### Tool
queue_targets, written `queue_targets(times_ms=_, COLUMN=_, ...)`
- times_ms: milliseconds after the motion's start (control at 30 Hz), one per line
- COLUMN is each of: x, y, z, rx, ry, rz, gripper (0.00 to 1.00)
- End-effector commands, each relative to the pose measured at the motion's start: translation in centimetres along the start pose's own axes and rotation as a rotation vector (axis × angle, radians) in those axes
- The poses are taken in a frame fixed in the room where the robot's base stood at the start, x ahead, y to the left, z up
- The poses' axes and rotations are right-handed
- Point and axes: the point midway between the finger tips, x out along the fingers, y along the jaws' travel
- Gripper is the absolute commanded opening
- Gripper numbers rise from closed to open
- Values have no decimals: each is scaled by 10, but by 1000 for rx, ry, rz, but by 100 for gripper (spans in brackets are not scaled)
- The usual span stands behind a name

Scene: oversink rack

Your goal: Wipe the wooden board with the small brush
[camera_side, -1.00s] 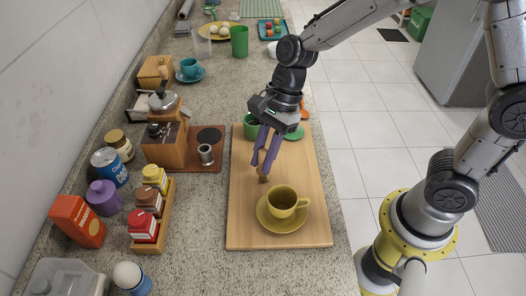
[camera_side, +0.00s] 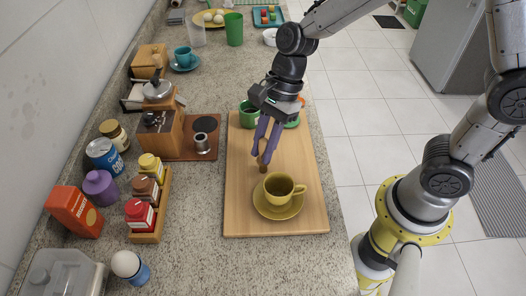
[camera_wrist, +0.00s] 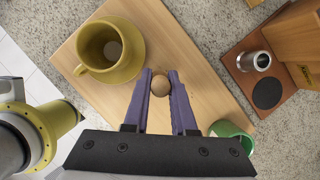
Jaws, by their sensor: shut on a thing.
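The wooden board (camera_side: 240,205) lies flat on the counter and also shows in the wrist view (camera_wrist: 190,55). My gripper (camera_side: 265,150) points down over the middle of the board, its purple fingers shut on the small brush (camera_side: 263,164). In the wrist view the brush (camera_wrist: 160,85) shows as a round brown top between the fingertips (camera_wrist: 160,79). Its lower end is near the board surface; I cannot tell whether it touches. A yellow cup (camera_side: 279,188) on a yellow saucer (camera_side: 277,212) stands on the board, just nearer the side camera than the brush.
A green cup (camera_side: 248,113) stands at the board's far end, beside my gripper. A spice rack (camera_side: 150,237) stands farther front-left. Bare board lies left and right of the brush.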

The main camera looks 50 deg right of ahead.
Motion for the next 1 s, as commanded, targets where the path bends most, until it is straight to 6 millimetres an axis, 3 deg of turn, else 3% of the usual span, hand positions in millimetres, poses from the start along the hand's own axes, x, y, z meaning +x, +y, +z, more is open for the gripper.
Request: queue_targets(times_ms=1000, x=-15, y=-39, z=-36, rx=1, ry=0, rz=-2, gripper=0)
